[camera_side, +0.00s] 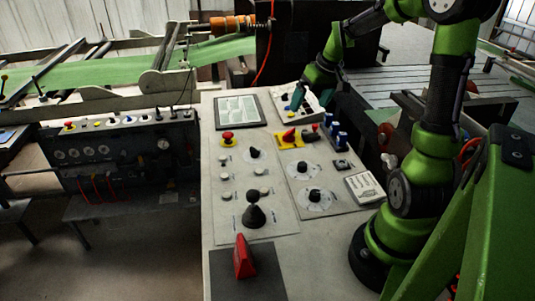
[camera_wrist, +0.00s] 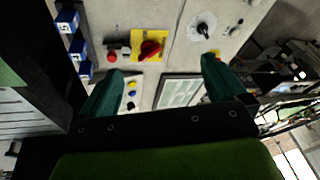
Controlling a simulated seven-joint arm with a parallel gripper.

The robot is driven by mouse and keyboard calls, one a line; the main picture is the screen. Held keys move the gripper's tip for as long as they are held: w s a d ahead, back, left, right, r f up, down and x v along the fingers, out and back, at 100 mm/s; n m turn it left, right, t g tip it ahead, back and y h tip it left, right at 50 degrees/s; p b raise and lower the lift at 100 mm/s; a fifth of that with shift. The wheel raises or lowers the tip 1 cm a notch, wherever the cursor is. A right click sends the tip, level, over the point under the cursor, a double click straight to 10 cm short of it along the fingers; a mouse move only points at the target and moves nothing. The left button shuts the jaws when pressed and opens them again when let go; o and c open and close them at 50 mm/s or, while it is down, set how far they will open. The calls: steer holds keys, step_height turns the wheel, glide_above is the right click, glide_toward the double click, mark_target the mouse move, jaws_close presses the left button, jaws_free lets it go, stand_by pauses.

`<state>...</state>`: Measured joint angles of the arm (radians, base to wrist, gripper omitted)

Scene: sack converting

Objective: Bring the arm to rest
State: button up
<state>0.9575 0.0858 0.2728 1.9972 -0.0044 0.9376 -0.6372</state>
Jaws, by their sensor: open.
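My gripper (camera_side: 297,98) hangs over the far part of the control panel (camera_side: 230,268), beside a small plate with coloured buttons. In the wrist view my gripper's two teal fingers (camera_wrist: 162,75) are spread wide with nothing between them. Beyond the fingertips lies a red rotary switch on a yellow plate (camera_wrist: 150,47). That yellow plate also shows in the side view (camera_side: 289,140), nearer the camera than my gripper. Whether the fingers touch the panel cannot be told.
The panel carries a screen (camera_side: 237,111), a red emergency button (camera_side: 228,137), a black joystick (camera_side: 254,212), a red lever (camera_side: 243,256) and blue switches (camera_side: 338,135). A machine with green sheet (camera_side: 100,69) stands behind left. Open floor lies at lower left.

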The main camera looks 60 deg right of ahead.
steer(key=s+a+r+t, duration=0.1)
steer(key=s+a+r, duration=0.1)
steer(key=a, duration=0.6)
steer(key=s+a+r+t+y, duration=0.1)
steer(key=s+a, duration=0.3)
steer(key=a, duration=0.5)
steer(key=s+a+r+n+t+y, duration=0.1)
steer(key=s+a+r, duration=0.2)
steer(key=a, duration=0.5)
steer(key=shift+a+r, duration=0.15)
steer(key=shift+r, duration=0.25)
